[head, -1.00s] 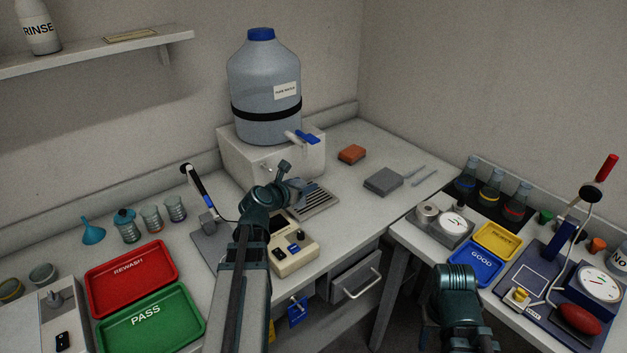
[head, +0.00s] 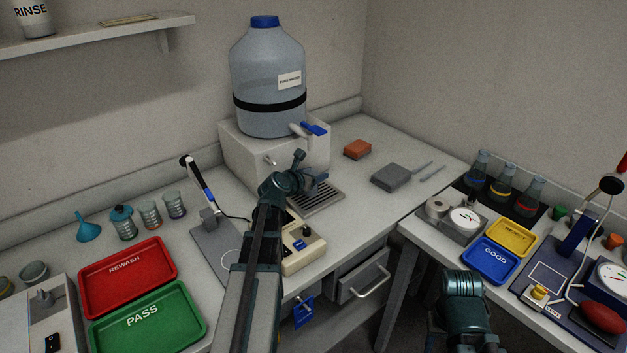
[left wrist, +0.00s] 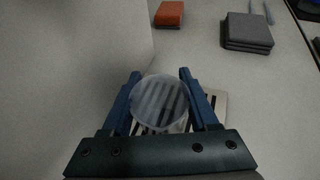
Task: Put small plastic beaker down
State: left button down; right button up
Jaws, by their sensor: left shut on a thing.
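The small plastic beaker (left wrist: 160,103) is clear and shows in the left wrist view between the fingers of my left gripper (left wrist: 160,92). The gripper is shut on it, and a slatted drip grate (left wrist: 217,103) shows below and through it. In the head view my left gripper (head: 312,180) is over the grate (head: 322,201), in front of the white box under the big water bottle. The beaker is hidden by the gripper there. I cannot tell whether its base touches the grate. My right arm shows at the bottom right of the head view, but its fingertips do not show.
The water bottle (head: 268,80) with its blue tap (head: 313,128) stands on a white box (head: 245,155). A beige instrument (head: 303,246) is close below my left gripper. An orange sponge (head: 357,149) and grey pads (head: 391,177) lie to the right, with bare counter around them.

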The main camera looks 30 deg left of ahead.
pick_arm(q)
jog(key=shift+f, duration=0.15)
jog(key=shift+c, duration=0.8)
grip_release()
jog(key=shift+s+r+p, duration=0.15)
jog(key=shift+r+p, duration=0.15)
jog(key=shift+r, duration=0.05)
jog(key=p+v, duration=0.4)
jog(key=v, duration=0.7)
jog(key=shift+s+r, duration=0.1)
jog(key=shift+s, duration=0.25)
